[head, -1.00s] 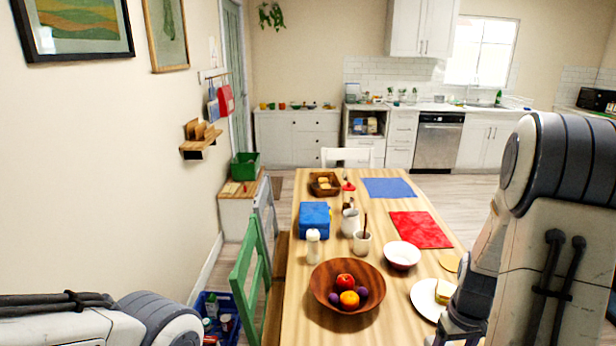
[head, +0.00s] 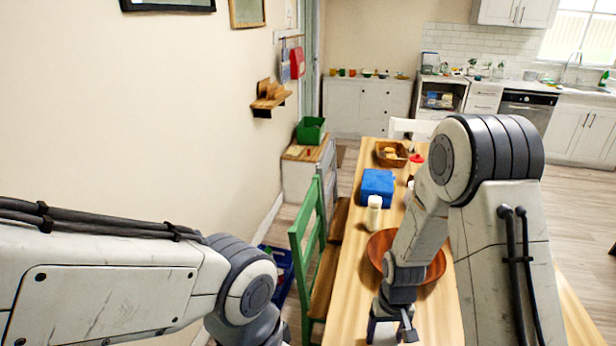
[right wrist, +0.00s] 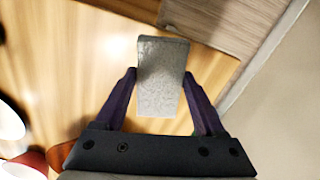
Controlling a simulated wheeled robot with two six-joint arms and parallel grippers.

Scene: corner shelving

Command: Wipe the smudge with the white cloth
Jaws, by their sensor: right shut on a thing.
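My right gripper (head: 392,332) is low over the near left part of the wooden table (head: 348,300). In the right wrist view its two dark fingers (right wrist: 160,78) are shut on a pale grey-white cloth (right wrist: 160,95), which looks like a small flat block. The cloth is over the tabletop close to its edge; I cannot tell whether it touches the wood. I cannot make out the smudge. The bright patch on the wood in the wrist view looks like glare. My left arm comes in from the left, but its gripper is out of view.
A wooden bowl (head: 381,243) stands partly behind my right arm. A white shaker (head: 374,214) and a blue box (head: 377,187) stand beyond. A blue crate (head: 280,268) is on the floor.

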